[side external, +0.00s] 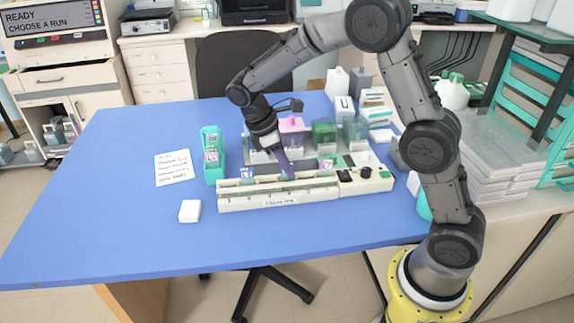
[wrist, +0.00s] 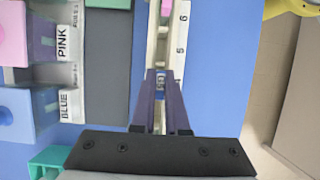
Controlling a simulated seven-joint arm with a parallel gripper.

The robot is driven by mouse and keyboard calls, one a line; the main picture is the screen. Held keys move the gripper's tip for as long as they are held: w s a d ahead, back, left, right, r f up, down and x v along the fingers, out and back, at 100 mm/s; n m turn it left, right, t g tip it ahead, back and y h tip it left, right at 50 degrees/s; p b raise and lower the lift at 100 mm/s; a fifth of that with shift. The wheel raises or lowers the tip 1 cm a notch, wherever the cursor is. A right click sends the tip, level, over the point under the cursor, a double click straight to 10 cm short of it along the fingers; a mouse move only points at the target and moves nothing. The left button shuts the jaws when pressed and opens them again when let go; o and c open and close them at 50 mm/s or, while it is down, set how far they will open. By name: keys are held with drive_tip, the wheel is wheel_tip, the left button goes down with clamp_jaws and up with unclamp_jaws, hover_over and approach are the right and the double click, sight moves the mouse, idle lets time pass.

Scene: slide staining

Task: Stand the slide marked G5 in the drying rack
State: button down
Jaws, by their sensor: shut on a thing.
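The long cream rack (side external: 280,199) with a front label too small to read lies across the table. In the wrist view it shows as a numbered strip (wrist: 180,38) with 5 and 6 legible. My gripper (side external: 289,176) points down at the rack's middle. In the wrist view its purple fingers (wrist: 160,85) are shut on a slide with a bluish label (wrist: 160,80); its mark is unreadable. I cannot tell whether its lower edge sits in a slot. A blue-marked slide (side external: 247,173) and a pink-marked slide (side external: 327,164) stand at the rack, left and right of my gripper.
Controls (side external: 366,173) adjoin the rack's right end. A white block (side external: 190,211) lies front left. The front table is clear.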

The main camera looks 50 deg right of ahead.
drive_tip(key=c, duration=0.8)
unclamp_jaws()
drive_tip(key=shift+f, duration=0.1)
drive_tip(key=shift+c, duration=0.2)
drive_tip(key=v, duration=1.4)
